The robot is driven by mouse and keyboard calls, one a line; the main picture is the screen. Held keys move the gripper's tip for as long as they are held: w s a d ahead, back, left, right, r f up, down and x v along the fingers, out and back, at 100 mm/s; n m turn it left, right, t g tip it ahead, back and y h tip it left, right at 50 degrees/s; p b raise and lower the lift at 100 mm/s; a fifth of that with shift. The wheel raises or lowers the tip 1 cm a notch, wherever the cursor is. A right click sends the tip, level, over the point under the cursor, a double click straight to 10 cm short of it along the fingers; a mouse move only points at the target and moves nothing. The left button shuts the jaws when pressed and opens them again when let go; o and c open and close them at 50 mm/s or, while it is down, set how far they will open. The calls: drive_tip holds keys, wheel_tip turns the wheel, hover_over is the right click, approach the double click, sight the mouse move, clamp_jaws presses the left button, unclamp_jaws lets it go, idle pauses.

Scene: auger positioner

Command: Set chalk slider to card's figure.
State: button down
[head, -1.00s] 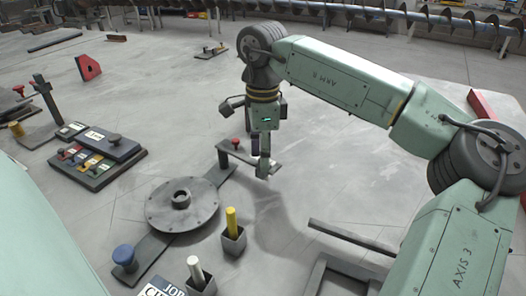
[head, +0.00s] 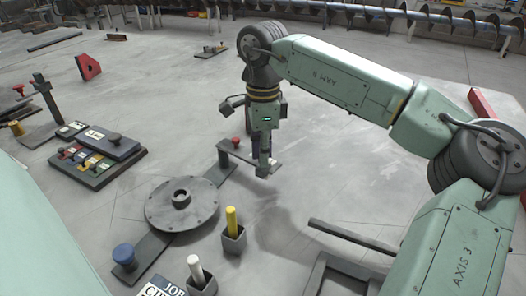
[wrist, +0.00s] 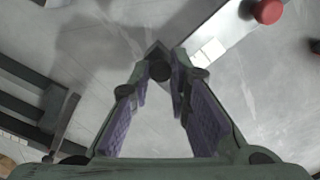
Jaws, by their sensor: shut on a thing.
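My gripper (wrist: 159,60) is shut on a dark round knob (wrist: 159,70), seen between the fingertips in the wrist view. The knob is at the corner of a grey plate, with a pale marked strip (wrist: 209,52) beside it. In the head view my gripper (head: 262,162) is low over the end of a narrow plate with a red knob (head: 235,142). I cannot tell which one is the chalk slider. A card reading "JOB" (head: 168,288) is cut off at the bottom edge, so its figure is hidden.
A round grey disc (head: 182,203) lies left of my gripper, with a blue knob (head: 123,254) nearby. Yellow (head: 231,219) and white (head: 195,268) pegs stand in square cups. A dark frame (head: 340,275) is at lower right.

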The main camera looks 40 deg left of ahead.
idle(0.3)
drive_tip(key=shift+a+r, duration=0.15)
drive_tip(key=shift+a, duration=0.25)
drive_tip(key=shift+s+a+p, duration=0.1)
drive_tip(key=shift+a+p, duration=0.6)
drive_tip(key=shift+a, duration=1.05)
drive_tip(key=c, duration=1.5)
unclamp_jaws()
drive_tip(key=shift+a, duration=0.15)
drive_tip(key=shift+c, duration=0.2)
drive_tip(key=shift+o, duration=0.3)
wheel_tip(320, 180, up, 12)
